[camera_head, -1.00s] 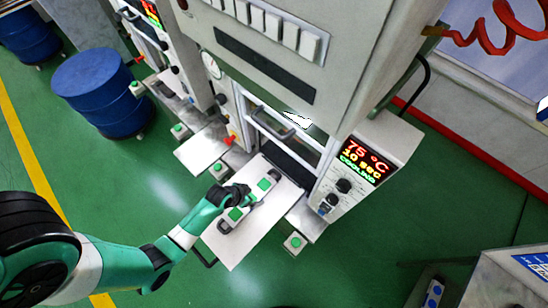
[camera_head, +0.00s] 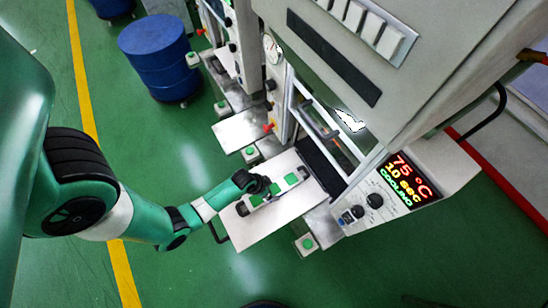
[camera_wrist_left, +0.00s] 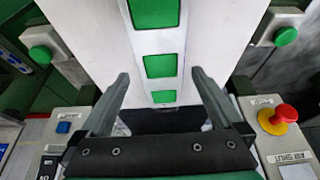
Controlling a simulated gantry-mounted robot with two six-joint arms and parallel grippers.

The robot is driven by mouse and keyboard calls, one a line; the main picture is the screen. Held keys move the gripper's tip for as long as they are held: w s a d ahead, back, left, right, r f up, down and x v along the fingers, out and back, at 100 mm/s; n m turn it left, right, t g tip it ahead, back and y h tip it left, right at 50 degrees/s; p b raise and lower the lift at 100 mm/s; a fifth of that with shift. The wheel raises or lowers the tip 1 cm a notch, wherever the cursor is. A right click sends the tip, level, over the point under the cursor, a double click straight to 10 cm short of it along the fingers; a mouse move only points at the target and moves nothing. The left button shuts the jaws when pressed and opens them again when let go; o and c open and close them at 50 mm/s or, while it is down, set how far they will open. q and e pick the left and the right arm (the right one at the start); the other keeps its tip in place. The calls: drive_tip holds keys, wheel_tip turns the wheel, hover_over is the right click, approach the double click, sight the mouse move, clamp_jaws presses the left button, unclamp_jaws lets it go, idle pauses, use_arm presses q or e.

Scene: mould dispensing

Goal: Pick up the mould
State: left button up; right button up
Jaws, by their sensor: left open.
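The mould (camera_head: 291,179) is a pale, narrow bar with green squares and dark handles at its ends. It lies on the white tray (camera_head: 240,238) in front of the press. In the left wrist view the mould (camera_wrist_left: 158,66) runs lengthwise up the picture. My left gripper (camera_head: 268,187) is at the middle of the mould and hides part of it. In the wrist view the left gripper (camera_wrist_left: 160,76) is open, with one finger on each side of the bar and gaps between. Contact with the mould cannot be told. My right gripper is not in view.
The press panel (camera_head: 403,190) reads 75 °C, 10 sec, COOLING. Green buttons (camera_head: 307,243) stand beside the tray. The wrist view shows a red emergency stop (camera_wrist_left: 280,117) on the right. A blue drum (camera_head: 160,58) stands back left. Green floor lies open in front.

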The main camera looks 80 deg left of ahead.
sight(274, 189)
use_arm(q)
drive_tip(key=b+x, duration=0.2)
drive_tip(key=x, duration=0.2)
drive_tip(key=shift+a+f, duration=0.1)
drive_tip(key=shift+f, duration=0.1)
drive_tip(key=shift+w+f, duration=0.15)
drive_tip(key=shift+w, duration=0.05)
clamp_jaws()
